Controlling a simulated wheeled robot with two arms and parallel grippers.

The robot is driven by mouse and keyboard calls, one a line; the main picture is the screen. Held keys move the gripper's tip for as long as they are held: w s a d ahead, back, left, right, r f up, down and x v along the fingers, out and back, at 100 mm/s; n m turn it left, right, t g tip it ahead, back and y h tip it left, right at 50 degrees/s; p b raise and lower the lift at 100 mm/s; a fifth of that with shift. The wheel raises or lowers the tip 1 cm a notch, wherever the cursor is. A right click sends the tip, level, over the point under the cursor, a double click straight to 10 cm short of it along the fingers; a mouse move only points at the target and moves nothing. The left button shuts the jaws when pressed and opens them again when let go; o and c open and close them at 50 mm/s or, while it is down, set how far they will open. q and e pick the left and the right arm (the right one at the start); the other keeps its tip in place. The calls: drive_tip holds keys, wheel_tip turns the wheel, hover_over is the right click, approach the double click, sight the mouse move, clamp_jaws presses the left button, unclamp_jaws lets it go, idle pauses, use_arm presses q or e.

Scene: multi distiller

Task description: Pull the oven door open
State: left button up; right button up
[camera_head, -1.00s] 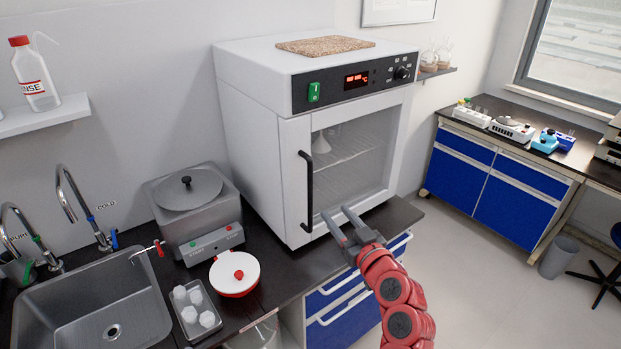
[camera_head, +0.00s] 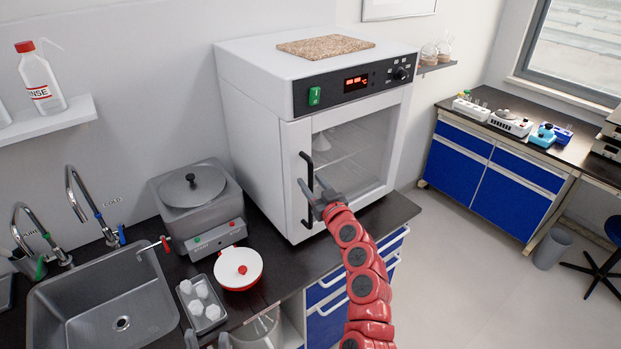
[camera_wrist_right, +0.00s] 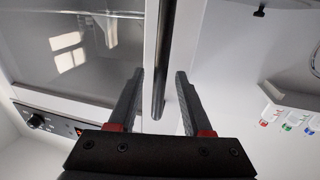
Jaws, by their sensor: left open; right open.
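The white oven (camera_head: 262,85) stands on the dark counter with its glass door (camera_head: 352,150) closed. A black vertical bar handle (camera_head: 308,165) is on the door's left side. My right gripper (camera_head: 311,183) is open at the lower part of the handle. In the right wrist view, the handle (camera_wrist_right: 165,55) runs between the open fingers of the right gripper (camera_wrist_right: 160,74), with a gap on each side. My left gripper (camera_head: 207,341) shows only as two grey fingertips, apart, at the bottom edge near the sink.
A grey water bath (camera_head: 200,205), a red-and-white lidded pot (camera_head: 238,268) and a tray of white pieces (camera_head: 203,303) stand left of the oven. A brown board (camera_head: 325,46) lies on top. Floor to the right (camera_head: 450,260) is clear.

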drive_tip(key=shift+w+a, duration=0.2)
drive_tip(key=shift+w, duration=0.35)
clamp_jaws()
idle(1.2)
